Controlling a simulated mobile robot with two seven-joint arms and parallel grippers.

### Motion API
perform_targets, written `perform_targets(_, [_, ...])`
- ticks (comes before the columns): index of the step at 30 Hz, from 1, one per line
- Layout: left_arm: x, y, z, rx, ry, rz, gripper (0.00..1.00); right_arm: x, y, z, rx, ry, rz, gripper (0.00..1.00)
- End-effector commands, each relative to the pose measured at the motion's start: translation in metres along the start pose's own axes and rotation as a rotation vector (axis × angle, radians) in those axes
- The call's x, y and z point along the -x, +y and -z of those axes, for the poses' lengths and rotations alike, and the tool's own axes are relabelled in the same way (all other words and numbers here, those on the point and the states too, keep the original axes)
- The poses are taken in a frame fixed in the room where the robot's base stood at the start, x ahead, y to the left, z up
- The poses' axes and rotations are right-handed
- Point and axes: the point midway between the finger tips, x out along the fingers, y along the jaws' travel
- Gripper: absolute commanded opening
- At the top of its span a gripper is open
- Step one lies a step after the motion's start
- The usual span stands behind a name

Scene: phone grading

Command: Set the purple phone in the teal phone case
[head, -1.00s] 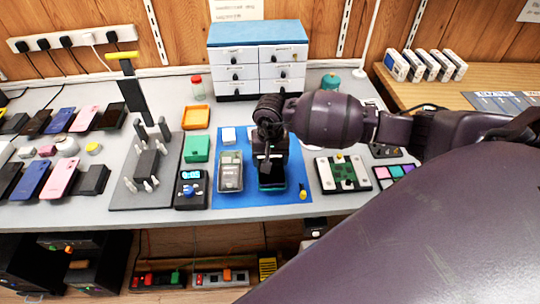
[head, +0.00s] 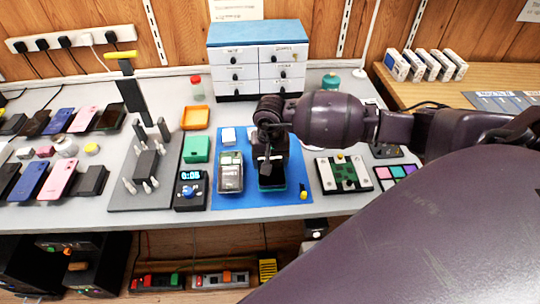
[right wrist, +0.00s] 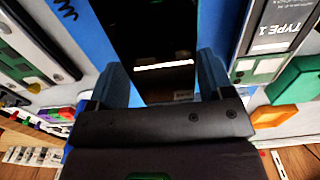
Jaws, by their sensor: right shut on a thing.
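My right gripper (head: 270,176) is over the right part of the blue mat. In the right wrist view its two fingers (right wrist: 166,85) are shut on the sides of a phone (right wrist: 155,35) with a dark, glossy screen. The phone's back colour is hidden, so I cannot confirm that it is purple. In the head view a thin teal edge, apparently the phone case (head: 272,188), shows under the gripper. The rest of it is covered, and I cannot tell whether the phone sits inside it. My left gripper is not in view.
A timer (head: 189,190), a green box (head: 197,149) and an orange tray (head: 196,117) are further left. A circuit board (head: 341,174) lies to the right. Several phones lie at far left.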

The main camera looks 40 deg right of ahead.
Motion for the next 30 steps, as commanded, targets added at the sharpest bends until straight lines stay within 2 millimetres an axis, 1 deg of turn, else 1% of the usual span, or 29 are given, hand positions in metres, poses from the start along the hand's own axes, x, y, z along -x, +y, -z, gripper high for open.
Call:
perform_targets(14, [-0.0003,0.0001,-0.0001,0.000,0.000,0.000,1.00,0.0000,0.0000,0.0003,0.000,0.000,0.001,0.46])
perform_targets(30, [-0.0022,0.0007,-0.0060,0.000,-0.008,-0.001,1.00,-0.0025,0.0003,0.0001,0.000,0.000,0.001,0.46])
